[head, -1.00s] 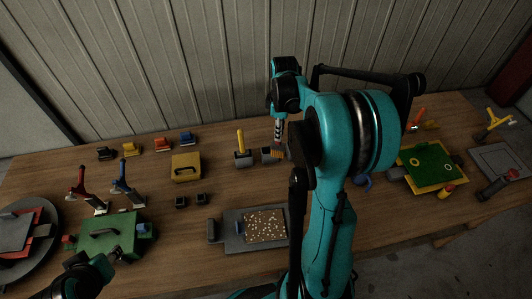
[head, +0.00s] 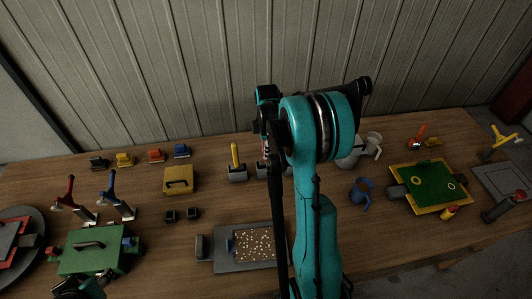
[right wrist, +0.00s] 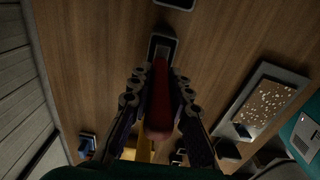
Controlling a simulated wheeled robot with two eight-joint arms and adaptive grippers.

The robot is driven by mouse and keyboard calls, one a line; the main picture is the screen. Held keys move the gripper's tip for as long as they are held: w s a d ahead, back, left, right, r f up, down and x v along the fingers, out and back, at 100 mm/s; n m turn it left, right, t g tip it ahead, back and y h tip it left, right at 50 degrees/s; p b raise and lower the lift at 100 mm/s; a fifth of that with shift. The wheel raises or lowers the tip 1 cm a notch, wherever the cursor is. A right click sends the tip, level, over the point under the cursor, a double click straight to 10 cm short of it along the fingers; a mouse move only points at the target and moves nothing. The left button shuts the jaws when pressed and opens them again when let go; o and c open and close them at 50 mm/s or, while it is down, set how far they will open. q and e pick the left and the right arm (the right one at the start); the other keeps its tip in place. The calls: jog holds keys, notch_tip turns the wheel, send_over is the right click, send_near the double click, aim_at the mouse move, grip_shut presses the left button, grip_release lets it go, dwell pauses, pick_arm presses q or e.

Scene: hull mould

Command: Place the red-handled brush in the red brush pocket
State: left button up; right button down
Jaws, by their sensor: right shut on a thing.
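My right gripper (right wrist: 158,90) is shut on the red-handled brush (right wrist: 159,112) in the right wrist view. The brush's far end lies at a dark-framed pocket (right wrist: 163,45); I cannot tell if it is inside or just above. In the head view my right arm hides most of the brush, its gripper and the pocket. A dark block (head: 262,170) shows just left of that arm, and a yellow-handled brush (head: 235,157) stands upright in a neighbouring block. My left gripper (head: 83,284) is at the bottom left, near the green case (head: 92,258); its jaws are unclear.
A yellow case (head: 179,180) and several small coloured blocks stand to the left. A grey tray with speckled fill (head: 222,262) lies in front. A blue mug (head: 361,192) and a green board (head: 430,182) are on the right.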

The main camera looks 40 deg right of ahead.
jog(key=shift+f, duration=0.3)
jog(key=c, duration=1.8)
grip_release()
jog(key=shift+f, duration=0.15)
jog(key=shift+c, duration=0.2)
jog(key=o, duration=0.4)
jog(key=shift+r, duration=0.2)
